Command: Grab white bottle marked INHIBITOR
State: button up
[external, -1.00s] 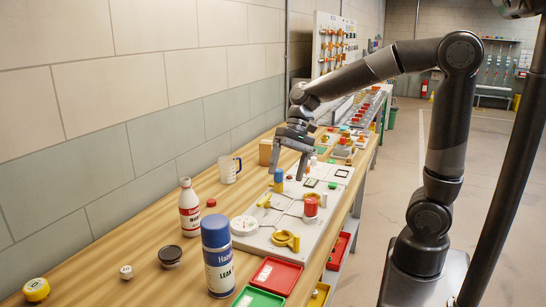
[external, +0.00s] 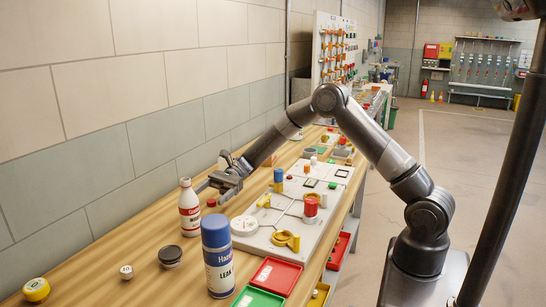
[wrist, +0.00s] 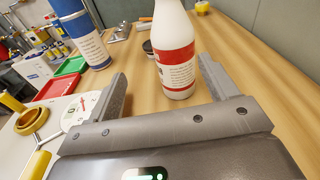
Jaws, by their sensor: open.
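The white bottle (external: 189,212) with a red label band stands upright on the wooden bench near the wall. In the wrist view the bottle (wrist: 174,45) stands ahead of my gripper, roughly between the lines of its two fingers, its top cut off by the frame. Its label print is too small to read fully. My gripper (external: 212,190) is open and low over the bench, just right of the bottle.
A blue and white can (external: 218,262) stands nearer the camera. A dark-lidded jar (external: 170,256) and a small red cap (external: 211,202) are close to the bottle. Red (external: 277,275) and green (external: 258,298) trays lie along the front edge. A grey board (external: 262,243) with fittings lies right.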

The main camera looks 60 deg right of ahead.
aim_at(183, 213)
jog(key=shift+w+d+f+m+t+y, duration=0.15)
jog(key=shift+w+f+m+y, duration=0.15)
jog(key=shift+w+f, duration=0.1)
jog(key=shift+w+d+f+m+t+y, duration=0.1)
jog(key=shift+w+f+m+t+y, duration=0.1)
jog(key=shift+w+f+m, duration=0.15)
jog(key=shift+w+a, duration=0.15)
jog(key=a, duration=1)
jog(key=shift+w+a+f, duration=0.1)
jog(key=shift+w+a, duration=0.15)
jog(key=shift+w, duration=0.1)
jog(key=c, duration=1.2)
jog(key=shift+r, duration=0.2)
